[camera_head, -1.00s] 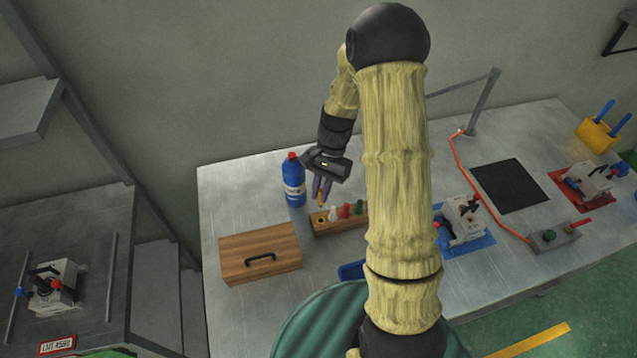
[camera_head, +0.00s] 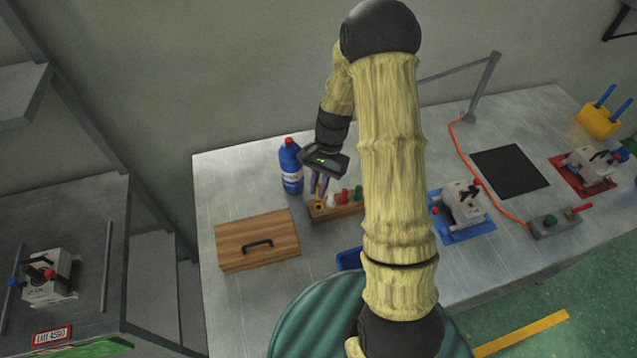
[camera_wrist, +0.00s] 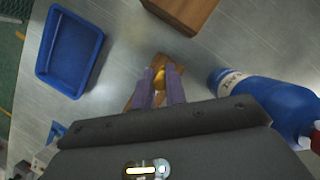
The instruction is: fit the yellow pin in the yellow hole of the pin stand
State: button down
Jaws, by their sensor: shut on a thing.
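The yellow pin (camera_wrist: 159,77) is between the two purple fingers of my gripper (camera_wrist: 160,88) in the wrist view. My gripper (camera_head: 319,186) is shut on it, fingers pointing down, over the left end of the wooden pin stand (camera_head: 348,210) in the head view. A small part of the pin (camera_head: 319,204) shows below the fingers there. White, red and green pins stand in the stand to the right of my gripper. The yellow hole is hidden; I cannot tell whether the pin tip is inside it or just above it.
A blue bottle with a red cap (camera_head: 291,168) stands close to the left of my gripper. A wooden box with a black handle (camera_head: 257,241) lies in front on the left. A blue tray (camera_wrist: 70,52) shows in the wrist view. A clamp device (camera_head: 459,204) sits on a blue mat.

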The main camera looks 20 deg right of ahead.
jog(key=shift+f+b, duration=0.3)
jog(key=shift+f, duration=0.45)
jog(key=shift+p, duration=0.5)
dwell(1.2)
jog(key=shift+f+b, duration=0.95)
jog(key=shift+f, duration=0.75)
jog(key=c, duration=1.3)
grip_release()
jog(key=shift+c, duration=0.2)
jog(key=shift+r, duration=0.1)
jog(key=b+v, duration=0.2)
jog(key=v, duration=1.5)
jog(key=shift+r, duration=0.1)
